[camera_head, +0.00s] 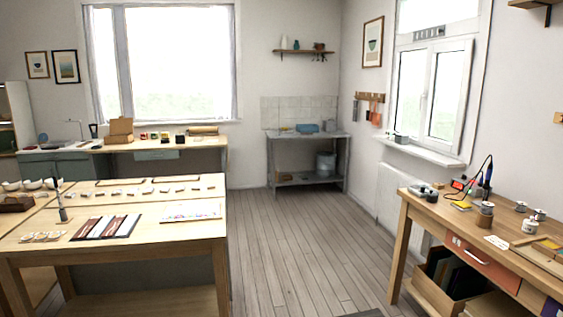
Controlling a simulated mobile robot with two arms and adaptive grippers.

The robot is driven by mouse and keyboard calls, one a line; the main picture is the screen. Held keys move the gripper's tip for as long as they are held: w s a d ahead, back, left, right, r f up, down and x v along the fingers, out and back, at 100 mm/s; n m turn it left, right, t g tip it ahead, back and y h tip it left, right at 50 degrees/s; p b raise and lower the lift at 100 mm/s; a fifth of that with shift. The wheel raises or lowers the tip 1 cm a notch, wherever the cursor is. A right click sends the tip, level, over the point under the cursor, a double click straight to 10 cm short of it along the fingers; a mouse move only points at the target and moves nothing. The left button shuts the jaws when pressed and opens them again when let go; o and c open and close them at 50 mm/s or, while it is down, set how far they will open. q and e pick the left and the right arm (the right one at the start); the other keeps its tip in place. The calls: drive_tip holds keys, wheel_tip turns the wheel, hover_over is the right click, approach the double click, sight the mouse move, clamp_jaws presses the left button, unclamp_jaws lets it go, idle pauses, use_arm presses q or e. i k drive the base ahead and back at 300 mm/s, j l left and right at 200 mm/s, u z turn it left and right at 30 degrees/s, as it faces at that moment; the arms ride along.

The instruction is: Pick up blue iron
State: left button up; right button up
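A slim upright blue tool (487,185), which looks like the blue iron, stands at the back of the wooden bench on the right. A thin dark cable arcs above it. A small red and dark box (459,185) sits just left of it. The tool is small in the view, so its tip and holder cannot be made out. Neither of my grippers is in view.
The right bench (418,204) also holds cups (530,227) and a yellow block (461,206). A wooden table (150,247) with strips and small pieces stands at left. Open plank floor (285,245) lies between them. A metal sink table (308,137) stands at the back.

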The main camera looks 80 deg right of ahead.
sight(490, 168)
drive_tip(key=z, duration=2.35)
drive_tip(key=i+l+z, duration=0.15)
drive_tip(key=l+z, duration=0.25)
drive_tip(key=i+l+z, duration=0.15)
drive_tip(key=z, duration=0.25)
drive_tip(key=i+l+z, duration=0.2)
drive_tip(key=z, duration=0.2)
drive_tip(key=i+l+z, duration=0.2)
drive_tip(key=z, duration=0.2)
drive_tip(key=i+l, duration=0.2)
drive_tip(key=i, duration=0.35)
